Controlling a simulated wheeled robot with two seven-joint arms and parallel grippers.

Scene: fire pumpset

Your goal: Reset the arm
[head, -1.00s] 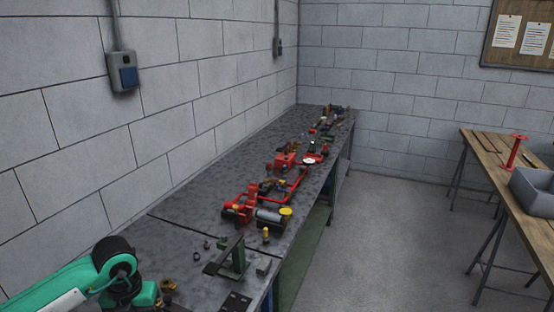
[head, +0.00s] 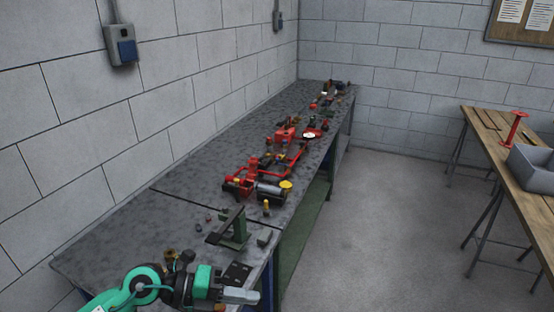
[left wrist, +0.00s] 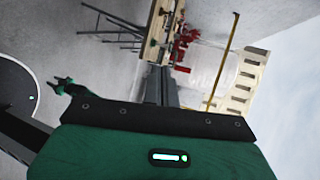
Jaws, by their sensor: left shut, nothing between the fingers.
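My left arm comes in from the bottom left of the head view, green and black. My left gripper (head: 240,296) is at the bottom centre, grey, shut and empty, in front of the bench's near end. In the left wrist view the gripper (left wrist: 161,85) points away from the camera with its fingers together. My right gripper is not in the head view.
A long grey bench (head: 130,215) runs along the left wall. It bears a red pump assembly (head: 285,135), a green bracket (head: 238,230) and several small parts. A wooden table (head: 535,210) with a grey bin (head: 533,168) and a red stand (head: 515,128) is at right. The floor between is clear.

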